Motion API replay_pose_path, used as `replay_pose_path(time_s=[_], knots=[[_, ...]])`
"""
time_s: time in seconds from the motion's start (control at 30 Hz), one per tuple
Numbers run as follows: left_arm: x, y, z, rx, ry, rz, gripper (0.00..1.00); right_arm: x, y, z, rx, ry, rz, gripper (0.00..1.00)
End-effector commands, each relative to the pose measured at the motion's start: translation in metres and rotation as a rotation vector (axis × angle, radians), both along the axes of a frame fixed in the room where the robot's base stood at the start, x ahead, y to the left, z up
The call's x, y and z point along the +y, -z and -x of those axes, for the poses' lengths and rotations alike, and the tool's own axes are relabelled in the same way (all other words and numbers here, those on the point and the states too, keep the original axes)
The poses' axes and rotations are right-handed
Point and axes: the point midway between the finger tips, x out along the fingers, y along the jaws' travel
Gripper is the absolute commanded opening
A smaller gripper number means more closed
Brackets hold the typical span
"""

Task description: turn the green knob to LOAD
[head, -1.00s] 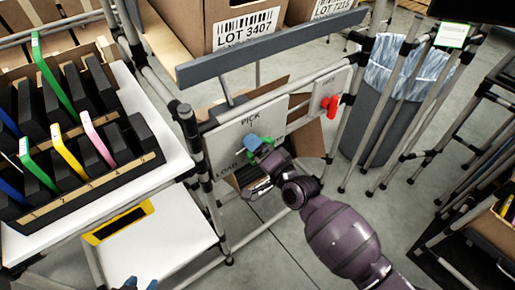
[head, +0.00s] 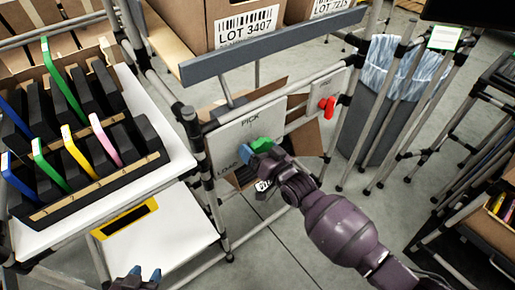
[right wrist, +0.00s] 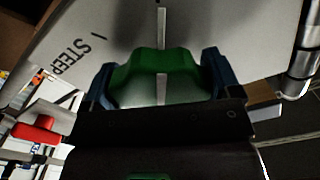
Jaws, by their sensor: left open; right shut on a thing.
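The green knob (head: 262,143) sits on a pale upright panel (head: 228,137) marked PICK at the top and a word like LOAD at lower left. My right gripper (head: 264,152) is shut on the knob. In the right wrist view the green knob (right wrist: 158,77) lies between the blue fingertips of the right gripper (right wrist: 160,80). A white line runs along the knob and a pale stripe continues above it; which label it points to I cannot tell. My left gripper (head: 137,277) is open and empty at the bottom edge, partly cut off.
A red knob (head: 327,104) is on a smaller panel to the right; it also shows in the right wrist view (right wrist: 36,130). A rack with coloured dividers (head: 75,150) stands left. Cartons (head: 240,25) sit above the panel. A grey bin (head: 385,95) stands right.

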Motion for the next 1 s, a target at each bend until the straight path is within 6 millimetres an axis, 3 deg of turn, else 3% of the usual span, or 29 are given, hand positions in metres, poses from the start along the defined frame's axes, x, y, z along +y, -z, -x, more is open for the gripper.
replay_pose_path(time_s=[0.67, 0.7, 0.8, 1.0], knots=[[0.0038, -0.0010, 0.0016, 0.001, 0.008, -0.011, 0.43, -0.0007, 0.0007, -0.0001, -0.041, 0.001, 0.054, 0.60], [0.0038, -0.0014, 0.0014, 0.000, 0.008, -0.011, 0.43, -0.0007, 0.0007, -0.0001, -0.041, 0.001, 0.054, 0.87], [0.0037, -0.0022, 0.0011, -0.002, 0.008, -0.011, 0.43, -0.0006, 0.0005, -0.0001, -0.040, 0.001, 0.054, 1.00], [0.0026, -0.0026, 0.0007, -0.003, 0.004, -0.007, 0.43, -0.0006, 0.0003, 0.0001, -0.040, 0.001, 0.051, 1.00]])
